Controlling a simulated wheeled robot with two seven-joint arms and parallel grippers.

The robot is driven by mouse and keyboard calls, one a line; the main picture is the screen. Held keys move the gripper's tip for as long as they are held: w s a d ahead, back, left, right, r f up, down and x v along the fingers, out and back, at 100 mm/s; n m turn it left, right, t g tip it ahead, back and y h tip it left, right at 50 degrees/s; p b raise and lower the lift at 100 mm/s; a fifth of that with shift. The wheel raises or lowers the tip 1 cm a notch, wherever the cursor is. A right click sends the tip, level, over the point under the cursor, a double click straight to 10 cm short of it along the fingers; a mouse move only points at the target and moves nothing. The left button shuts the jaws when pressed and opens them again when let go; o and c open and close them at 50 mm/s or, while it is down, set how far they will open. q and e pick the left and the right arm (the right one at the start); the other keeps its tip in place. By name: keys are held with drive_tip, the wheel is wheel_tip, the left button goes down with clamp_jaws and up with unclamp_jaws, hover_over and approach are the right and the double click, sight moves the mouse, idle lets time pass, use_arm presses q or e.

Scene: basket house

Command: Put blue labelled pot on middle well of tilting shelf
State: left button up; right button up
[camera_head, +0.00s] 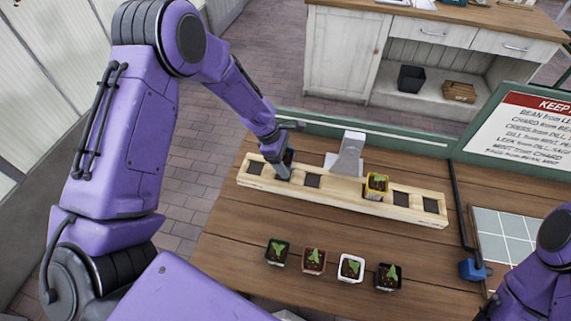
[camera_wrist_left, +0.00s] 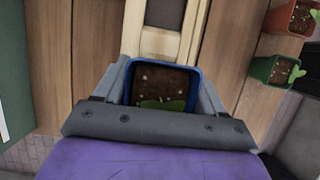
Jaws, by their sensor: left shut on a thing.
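My left gripper (camera_head: 284,167) is shut on the blue pot (camera_head: 289,155), over the left part of the wooden tilting shelf (camera_head: 340,194). The wrist view shows the pot's blue rim (camera_wrist_left: 193,68) between the fingers, with brown soil and a green leaf inside. I cannot tell if the pot's base touches the shelf; the gripper hides the spot below. Dark square wells show at both ends and just right of the gripper. A yellow pot (camera_head: 376,187) with a seedling sits on the shelf right of the grey centre bracket (camera_head: 349,154). My right gripper is out of view.
Green (camera_head: 277,252), reddish (camera_head: 313,261), white (camera_head: 351,268) and black (camera_head: 388,277) seedling pots stand in a row in front of the shelf. A sign board (camera_head: 525,130) and grey-green tiles (camera_head: 503,236) are at the right. Bare table lies between pots and shelf.

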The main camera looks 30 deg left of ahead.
use_arm(q)
wheel_tip(320, 180, down, 3)
drive_tip(key=shift+r, duration=0.15)
drive_tip(key=shift+w+f, duration=0.15)
drive_tip(key=shift+f, duration=0.2)
drive_tip(key=shift+f, duration=0.1)
drive_tip(key=o, duration=1.2)
drive_tip(key=shift+c, duration=0.2)
drive_tip(key=shift+a+r, duration=0.15)
drive_tip(key=shift+r, duration=0.25)
drive_tip(key=b+v, duration=0.1)
drive_tip(key=v, duration=1)
drive_tip(key=shift+r, duration=0.25)
